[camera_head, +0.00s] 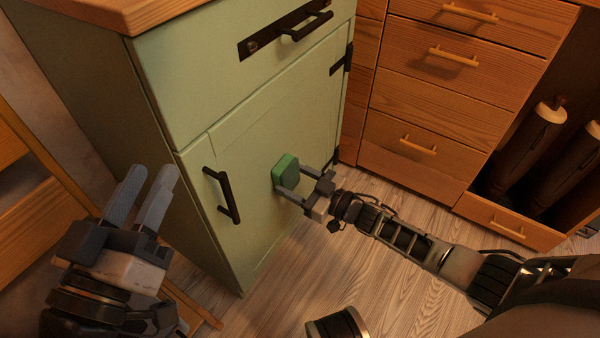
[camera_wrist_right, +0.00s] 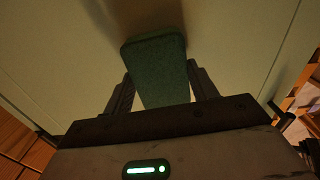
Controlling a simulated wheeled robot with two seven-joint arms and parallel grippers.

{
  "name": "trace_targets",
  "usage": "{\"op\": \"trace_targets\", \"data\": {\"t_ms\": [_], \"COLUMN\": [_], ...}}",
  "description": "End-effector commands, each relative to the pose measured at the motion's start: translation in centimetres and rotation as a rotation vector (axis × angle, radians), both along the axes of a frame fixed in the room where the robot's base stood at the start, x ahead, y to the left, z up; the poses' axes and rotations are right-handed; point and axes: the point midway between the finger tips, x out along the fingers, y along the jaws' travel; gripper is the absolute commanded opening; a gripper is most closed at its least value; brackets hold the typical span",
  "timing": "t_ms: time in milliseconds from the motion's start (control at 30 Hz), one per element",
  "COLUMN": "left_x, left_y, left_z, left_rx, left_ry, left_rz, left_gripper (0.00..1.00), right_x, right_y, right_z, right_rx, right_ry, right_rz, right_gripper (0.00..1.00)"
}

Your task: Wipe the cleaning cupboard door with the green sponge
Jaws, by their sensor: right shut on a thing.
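The cleaning cupboard door (camera_head: 265,135) is pale green, closed, with a black handle (camera_head: 222,194) on its left side. My right gripper (camera_head: 288,184) is shut on the green sponge (camera_head: 286,170) and holds it at the middle of the door. In the right wrist view the sponge (camera_wrist_right: 158,65) sits between both fingers, its far end at the door surface (camera_wrist_right: 60,60); firm contact is hard to tell. My left gripper (camera_head: 144,190) is empty at the lower left, left of the cupboard, its two fingers a small gap apart.
A drawer with a black handle (camera_head: 304,25) is above the door. Wooden drawers (camera_head: 430,95) stand to the right, beside an open compartment with dark cylindrical objects (camera_head: 530,145). Wooden floor (camera_head: 385,285) is clear in front. A wooden frame (camera_head: 40,150) is at the left.

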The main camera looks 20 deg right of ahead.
Motion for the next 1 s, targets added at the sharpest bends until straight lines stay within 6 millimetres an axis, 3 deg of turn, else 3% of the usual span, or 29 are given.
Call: {"op": "trace_targets", "data": {"t_ms": [533, 1000], "left_x": [0.0, 0.0], "left_y": [0.0, 0.0], "left_z": [1.7, 2.3], "left_rx": [0.0, 0.0], "left_ry": [0.0, 0.0], "left_rz": [0.0, 0.0], "left_gripper": [0.36, 0.36], "right_x": [-2.6, -3.6], "right_y": [3.2, 2.4], "right_z": [0.2, 0.2], "right_rx": [0.005, 0.0], "right_ry": [-0.002, -0.001], "right_rz": [0.005, 0.004], "right_gripper": [0.39, 0.39]}}
